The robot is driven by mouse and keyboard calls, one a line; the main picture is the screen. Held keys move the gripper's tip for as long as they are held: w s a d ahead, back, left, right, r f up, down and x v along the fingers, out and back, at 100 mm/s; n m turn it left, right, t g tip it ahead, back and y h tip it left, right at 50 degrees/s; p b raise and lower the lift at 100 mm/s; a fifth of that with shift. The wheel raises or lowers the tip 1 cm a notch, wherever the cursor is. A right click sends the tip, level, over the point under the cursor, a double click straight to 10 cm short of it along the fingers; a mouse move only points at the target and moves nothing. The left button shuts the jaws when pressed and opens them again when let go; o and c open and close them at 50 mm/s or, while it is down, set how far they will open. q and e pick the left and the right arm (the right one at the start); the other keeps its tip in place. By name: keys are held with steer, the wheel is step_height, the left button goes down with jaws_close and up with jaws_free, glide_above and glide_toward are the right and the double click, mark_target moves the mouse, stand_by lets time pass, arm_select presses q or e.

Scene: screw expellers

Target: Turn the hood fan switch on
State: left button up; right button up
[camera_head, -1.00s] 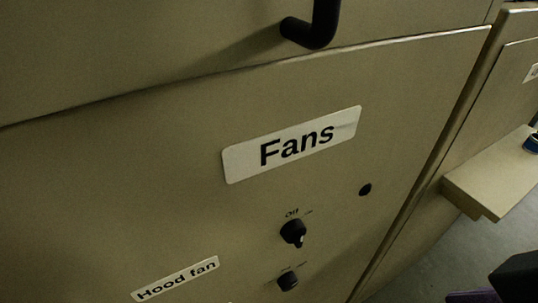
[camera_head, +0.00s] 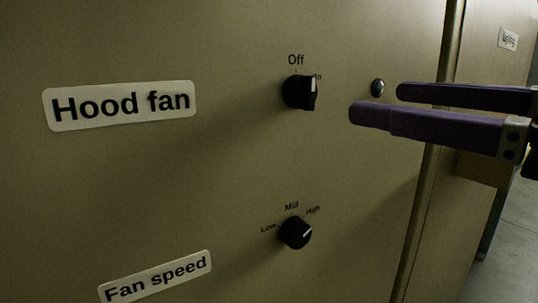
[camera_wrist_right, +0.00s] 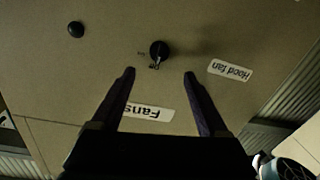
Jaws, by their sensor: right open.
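The hood fan switch (camera_head: 299,92) is a black round knob on a beige panel, with "Off" above it and "On" at its upper right. Its white mark shows on the right side; I cannot tell exactly which label it points at. The "Hood fan" label (camera_head: 119,105) is to its left. My right gripper (camera_head: 376,103) has two purple fingers, open and empty, to the right of the knob in the head view. In the upside-down right wrist view the knob (camera_wrist_right: 158,50) appears between and just beyond the open fingertips (camera_wrist_right: 159,73). My left gripper is not in view.
A second black knob (camera_head: 296,232) with Low, Mid and High marks sits below, near the "Fan speed" label (camera_head: 155,277).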

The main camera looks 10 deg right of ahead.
mark_target(314, 91)
steer(key=x, duration=0.9)
steer(key=shift+w+r, duration=0.1)
steer(key=shift+r, duration=0.15)
steer(key=shift+w+a+f, duration=0.1)
steer(key=shift+w+a, duration=0.05)
steer(key=shift+w, duration=0.2)
jaws_close()
